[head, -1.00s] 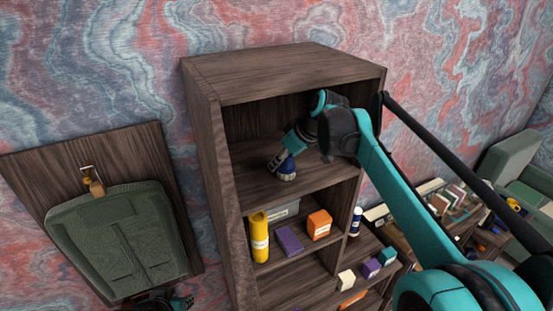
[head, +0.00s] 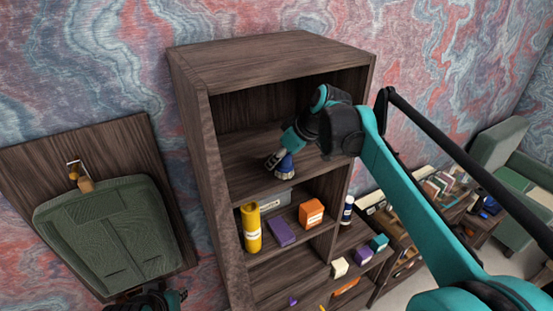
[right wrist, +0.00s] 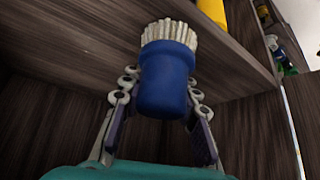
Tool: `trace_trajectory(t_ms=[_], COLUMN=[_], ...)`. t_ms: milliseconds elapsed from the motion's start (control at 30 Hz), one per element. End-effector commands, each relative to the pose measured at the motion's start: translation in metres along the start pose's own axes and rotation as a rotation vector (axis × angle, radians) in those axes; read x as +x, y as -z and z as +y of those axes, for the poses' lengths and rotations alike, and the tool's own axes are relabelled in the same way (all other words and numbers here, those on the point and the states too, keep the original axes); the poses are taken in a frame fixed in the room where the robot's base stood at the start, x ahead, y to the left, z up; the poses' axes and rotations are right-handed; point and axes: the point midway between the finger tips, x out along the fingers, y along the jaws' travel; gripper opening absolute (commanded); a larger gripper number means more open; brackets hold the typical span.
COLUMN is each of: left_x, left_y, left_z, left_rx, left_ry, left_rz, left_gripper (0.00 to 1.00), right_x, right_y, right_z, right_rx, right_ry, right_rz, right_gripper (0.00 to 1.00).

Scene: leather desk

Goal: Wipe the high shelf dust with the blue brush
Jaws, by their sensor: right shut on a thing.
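The blue brush (right wrist: 165,82) is held between the fingers of my right gripper (right wrist: 160,100) in the right wrist view, with its pale bristles pointing away from the gripper. In the head view my right gripper (head: 279,161) reaches into the upper compartment of the dark wood shelf (head: 200,150). The blue brush (head: 285,167) shows there just at the fingertips, over the high shelf board (head: 245,172). I cannot tell whether the bristles touch the board. No dust can be made out. Part of my left gripper (head: 155,302) shows at the bottom edge, its fingers not clear.
Below the high board stand a yellow cylinder (head: 251,228), a purple box (head: 281,232) and an orange box (head: 311,213). The shelf's side walls and top close in the upper compartment. A green bag (head: 110,235) hangs on a wooden panel at the left.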

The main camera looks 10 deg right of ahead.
Motion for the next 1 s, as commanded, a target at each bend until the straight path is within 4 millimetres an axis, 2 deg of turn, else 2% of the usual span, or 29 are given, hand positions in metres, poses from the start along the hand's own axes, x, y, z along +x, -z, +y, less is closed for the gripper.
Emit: trace_trajectory(t_ms=[533, 1000], left_x=[-0.035, -0.039], left_y=[0.025, 0.028], left_z=[0.000, 0.000], left_rx=[0.000, 0.000], left_ry=[0.000, 0.000], left_rz=[0.000, 0.000], left_gripper=[0.20, 0.20], right_x=[-0.047, -0.053], right_y=[0.032, 0.035], right_z=[0.000, 0.000], right_rx=[0.000, 0.000], right_ry=[0.000, 0.000], right_rz=[0.000, 0.000], right_gripper=[0.06, 0.06])
